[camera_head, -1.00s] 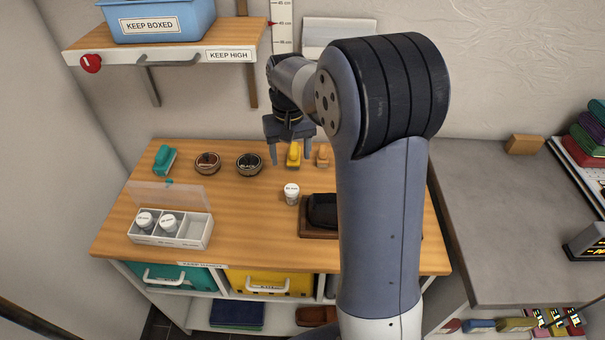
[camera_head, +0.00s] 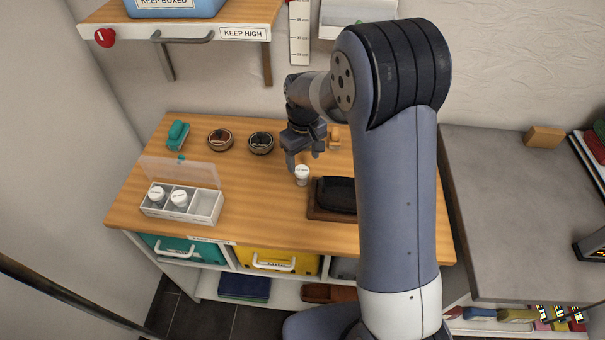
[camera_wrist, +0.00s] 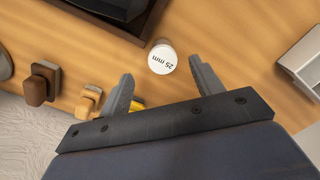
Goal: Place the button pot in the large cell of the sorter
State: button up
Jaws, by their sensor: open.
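The button pot (camera_head: 302,175) is a small white-lidded pot standing upright on the wooden worktop. Its lid reads "25 mm" in the wrist view (camera_wrist: 162,58). My gripper (camera_head: 304,158) is open and empty, just behind the pot in the head view. The large right cell (camera_head: 206,205) is empty.
A dark tray (camera_head: 332,198) lies right of the pot. A teal stapler-like item (camera_head: 177,134) and two round tins (camera_head: 221,140) (camera_head: 261,143) stand behind. Wooden-handled items (camera_wrist: 41,83) (camera_wrist: 88,103) are near my gripper. The worktop between pot and sorter is clear.

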aim_at(302, 170)
jog(key=shift+a+f, duration=0.2)
jog(key=shift+f, duration=1.5)
jog(key=shift+r, duration=0.1)
jog(key=c, duration=1.1)
